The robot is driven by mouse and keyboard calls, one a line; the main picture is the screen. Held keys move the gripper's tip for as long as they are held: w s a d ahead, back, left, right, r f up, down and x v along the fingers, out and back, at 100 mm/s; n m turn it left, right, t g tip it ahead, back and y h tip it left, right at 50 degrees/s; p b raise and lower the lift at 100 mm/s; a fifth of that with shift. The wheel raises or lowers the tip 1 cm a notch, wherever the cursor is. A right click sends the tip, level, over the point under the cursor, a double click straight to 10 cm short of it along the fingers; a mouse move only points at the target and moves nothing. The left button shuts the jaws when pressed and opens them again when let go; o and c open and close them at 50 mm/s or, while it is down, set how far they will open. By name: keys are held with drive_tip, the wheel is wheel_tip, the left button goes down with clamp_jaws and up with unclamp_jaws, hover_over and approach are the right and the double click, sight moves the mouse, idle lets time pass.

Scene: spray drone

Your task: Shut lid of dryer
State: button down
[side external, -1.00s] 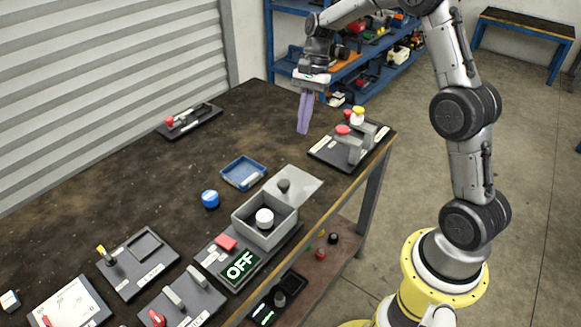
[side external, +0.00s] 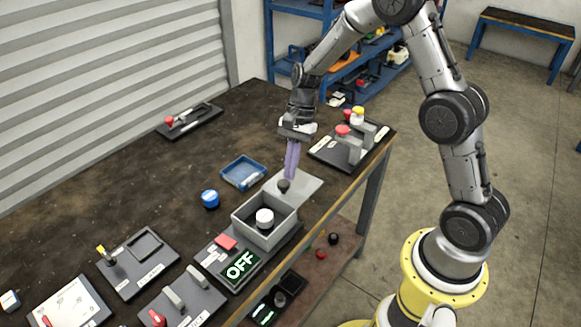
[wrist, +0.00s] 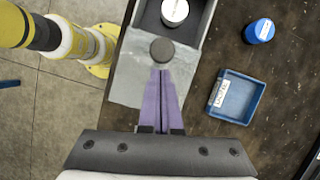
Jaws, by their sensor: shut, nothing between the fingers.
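The dryer (side external: 252,236) is a grey open-topped box on a dark base with an "OFF" display. A white-topped round item (side external: 264,217) stands inside; it also shows in the wrist view (wrist: 174,11). The dryer's lid (side external: 305,186) is a flat grey plate folded open on the box's far side, with a dark round knob (side external: 284,185). The lid (wrist: 130,78) and knob (wrist: 163,50) show in the wrist view. My gripper (side external: 290,176) has purple fingers, shut and empty. Its tips (wrist: 161,72) are just beside the knob, over the lid; I cannot tell whether they touch.
A blue tray (side external: 243,173) and a blue round container (side external: 210,198) lie left of the lid. A red button (side external: 226,242) sits on the dryer's base. A stand with red and yellow tops (side external: 350,145) is at the far right. The table's middle left is clear.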

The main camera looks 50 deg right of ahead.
drive_tip(key=shift+a, duration=0.1)
drive_tip(key=a, duration=1.1)
drive_tip(key=shift+a, duration=0.25)
